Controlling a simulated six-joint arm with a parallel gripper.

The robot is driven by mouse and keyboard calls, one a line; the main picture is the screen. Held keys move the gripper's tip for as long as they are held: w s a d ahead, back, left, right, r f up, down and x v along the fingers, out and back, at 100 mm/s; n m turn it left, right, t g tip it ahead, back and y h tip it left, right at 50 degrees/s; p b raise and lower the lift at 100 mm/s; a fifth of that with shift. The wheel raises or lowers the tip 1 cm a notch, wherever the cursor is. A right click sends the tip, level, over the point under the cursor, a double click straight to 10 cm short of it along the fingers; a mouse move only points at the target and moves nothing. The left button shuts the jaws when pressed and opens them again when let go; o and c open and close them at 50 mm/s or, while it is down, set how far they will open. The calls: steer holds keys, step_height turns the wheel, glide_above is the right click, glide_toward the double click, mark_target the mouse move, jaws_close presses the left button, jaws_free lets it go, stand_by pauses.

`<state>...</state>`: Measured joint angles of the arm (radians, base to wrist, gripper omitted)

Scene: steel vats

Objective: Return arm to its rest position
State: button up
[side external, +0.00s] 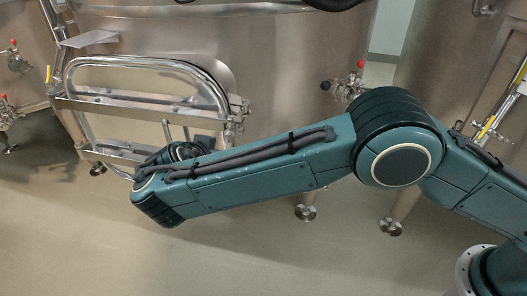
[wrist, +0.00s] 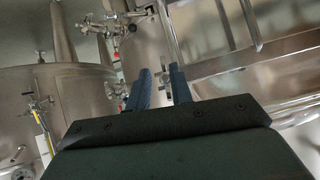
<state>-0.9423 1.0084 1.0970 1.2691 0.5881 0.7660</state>
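My gripper (wrist: 162,78) shows in the wrist view as two blue fingers with a visible gap between them. A thin metal bar (wrist: 170,35) of the vat hardware shows just beyond the fingertips, in line with the gap; I cannot tell how near it is. I see nothing clearly held. In the side view my gripper is hidden behind the end of my teal arm, which reaches left across the front of the middle steel vat (side external: 290,50). The arm's end overlaps the lower part of the vat's hatch frame (side external: 88,101) in the picture; contact cannot be told.
Red-handled valves (side external: 345,86) stick out from the vat behind my arm, and they also show in the wrist view (wrist: 105,27). Another vat (side external: 480,60) stands at right, with a yellow-marked gauge (side external: 489,127). The floor (side external: 270,250) below my arm is clear.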

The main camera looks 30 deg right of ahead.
steer(key=s+d+r+n+g+y, duration=0.1)
steer(key=d+r+n+g+y, duration=0.15)
steer(key=d+r, duration=1.3)
steer(key=s+d+r+n+y, duration=0.2)
steer(key=s+d+r+n, duration=0.15)
steer(key=s+d, duration=0.75)
steer(key=s+d+f+n+y, duration=0.1)
steer(key=s+d+f, duration=0.1)
steer(key=s, duration=0.8)
steer(key=s+d+f+n+y, duration=0.1)
steer(key=s+d, duration=0.3)
steer(key=s, duration=0.6)
steer(key=shift+s+f+n, duration=0.35)
steer(key=shift+f+n, duration=0.3)
steer(key=shift+n, duration=0.05)
steer(key=shift+w+r+y, duration=0.1)
steer(key=shift+w+y, duration=0.05)
steer(key=shift+y, duration=0.1)
